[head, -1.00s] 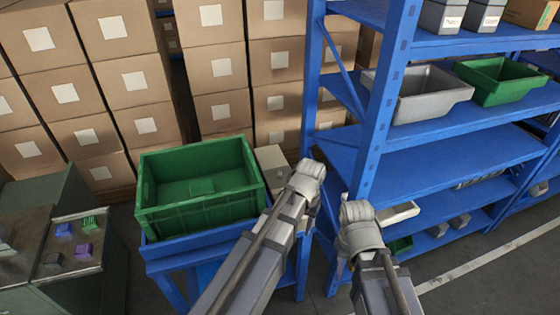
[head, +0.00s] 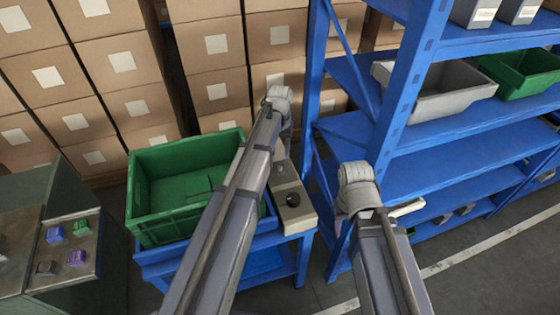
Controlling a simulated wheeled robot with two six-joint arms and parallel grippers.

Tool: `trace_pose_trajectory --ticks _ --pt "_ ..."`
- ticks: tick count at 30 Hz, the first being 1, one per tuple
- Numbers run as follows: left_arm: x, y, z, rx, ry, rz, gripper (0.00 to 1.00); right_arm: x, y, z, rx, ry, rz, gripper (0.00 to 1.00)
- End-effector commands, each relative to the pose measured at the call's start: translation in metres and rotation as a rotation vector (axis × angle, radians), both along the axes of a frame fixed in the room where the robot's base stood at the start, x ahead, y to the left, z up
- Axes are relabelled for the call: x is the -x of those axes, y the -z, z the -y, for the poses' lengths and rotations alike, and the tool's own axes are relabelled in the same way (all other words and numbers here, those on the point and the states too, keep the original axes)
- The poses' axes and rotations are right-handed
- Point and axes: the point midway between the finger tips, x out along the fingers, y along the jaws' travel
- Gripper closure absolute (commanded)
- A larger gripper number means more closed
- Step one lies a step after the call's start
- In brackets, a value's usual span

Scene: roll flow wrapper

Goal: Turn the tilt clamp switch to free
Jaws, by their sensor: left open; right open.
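A small beige box (head: 293,219) stands on the blue stand, right of the green crate. Its top carries a round black part (head: 292,199) and a small grey part (head: 280,170) further back. I cannot tell which, if either, is the tilt clamp switch, and no label is readable. My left gripper (head: 279,95) is open, beyond the far end of the box in the picture, with its forearm crossing over the green crate. My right gripper (head: 355,172) is open and empty, right of the box in front of the blue rack. The fingertips of both are mostly hidden.
The green crate (head: 150,212) sits on the blue stand (head: 262,262). A panel with coloured knobs (head: 66,262) is at the left. Stacked cartons (head: 120,65) fill the back. A blue rack (head: 455,160) with grey and green bins stands at the right.

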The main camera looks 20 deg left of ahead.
Motion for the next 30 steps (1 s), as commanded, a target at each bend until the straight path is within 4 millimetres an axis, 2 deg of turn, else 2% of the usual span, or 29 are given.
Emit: trace_pose_trajectory --ticks 8,24,30 --pt "0.000 0.011 0.000 0.000 0.001 0.000 0.54 0.000 0.011 0.000 0.000 0.000 0.000 0.50" --pt "0.000 0.074 0.001 0.000 0.001 0.000 0.54 0.000 0.074 0.000 0.000 0.000 0.000 0.50" --pt "0.000 0.079 0.001 0.000 0.001 0.000 0.54 0.000 0.079 0.000 0.000 0.000 0.000 0.50"
